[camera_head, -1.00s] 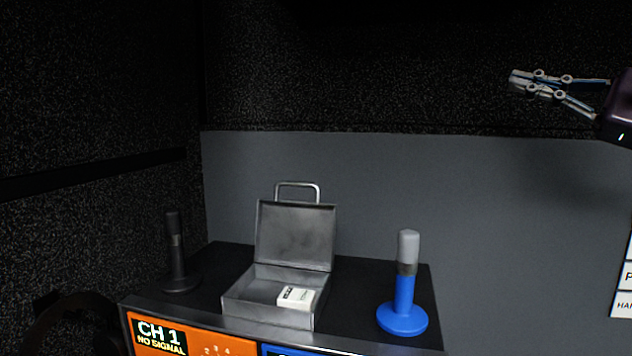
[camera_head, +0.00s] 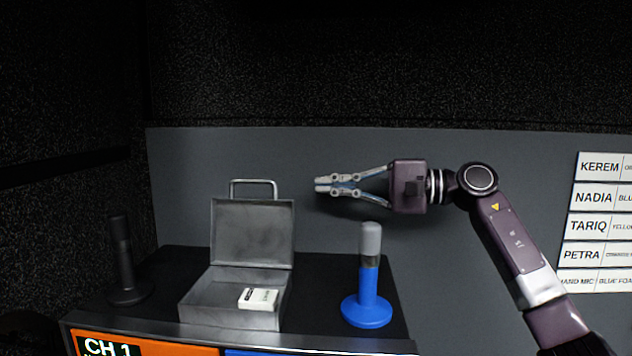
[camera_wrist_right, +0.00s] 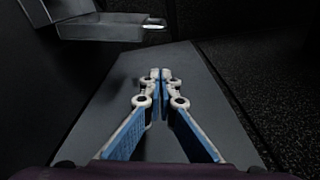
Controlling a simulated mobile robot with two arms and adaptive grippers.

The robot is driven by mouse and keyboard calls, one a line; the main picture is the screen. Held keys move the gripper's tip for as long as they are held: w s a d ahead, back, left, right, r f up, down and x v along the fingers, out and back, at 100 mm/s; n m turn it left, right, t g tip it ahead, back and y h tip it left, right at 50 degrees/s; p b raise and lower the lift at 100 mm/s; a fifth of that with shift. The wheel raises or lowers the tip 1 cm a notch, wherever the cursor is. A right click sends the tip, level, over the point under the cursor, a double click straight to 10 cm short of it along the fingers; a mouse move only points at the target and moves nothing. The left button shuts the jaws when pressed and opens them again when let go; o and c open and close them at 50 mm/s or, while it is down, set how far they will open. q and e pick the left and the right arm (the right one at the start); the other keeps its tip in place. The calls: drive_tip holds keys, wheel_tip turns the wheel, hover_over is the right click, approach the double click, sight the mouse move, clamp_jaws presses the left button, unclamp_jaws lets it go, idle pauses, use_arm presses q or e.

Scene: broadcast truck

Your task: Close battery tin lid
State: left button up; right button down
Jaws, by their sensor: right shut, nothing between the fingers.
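The grey metal battery tin (camera_head: 232,303) stands on the dark console top in the head view. Its lid (camera_head: 252,233) is up, nearly upright, with a wire handle (camera_head: 254,183) on its upper edge. A white box with dark print (camera_head: 259,298) lies inside the tin. My right gripper (camera_head: 318,185) is shut and empty, pointing left, to the right of the lid and about level with its handle, apart from it. In the right wrist view the gripper (camera_wrist_right: 160,73) shows with the tin (camera_wrist_right: 100,27) at the upper left. My left gripper is not in view.
A blue-based microphone (camera_head: 368,285) stands right of the tin, below my right gripper. A black microphone (camera_head: 122,262) stands to the left. A grey panel (camera_head: 450,145) is behind, with name labels (camera_head: 604,197) at right.

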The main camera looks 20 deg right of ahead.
drive_tip(key=a+p, duration=0.5)
drive_tip(key=a, duration=0.3)
drive_tip(key=shift+w+r, duration=0.15)
drive_tip(key=shift+r, duration=0.25)
drive_tip(key=shift+d, duration=0.1)
drive_tip(key=s+a+r+n+b, duration=0.1)
drive_tip(key=s+n+b, duration=0.3)
drive_tip(key=b, duration=0.5)
drive_tip(key=shift+s+a+r+t, duration=0.15)
drive_tip(key=shift+s+a+t, duration=0.15)
drive_tip(key=shift+s+a, duration=0.4)
drive_tip(key=shift+d+r, duration=0.1)
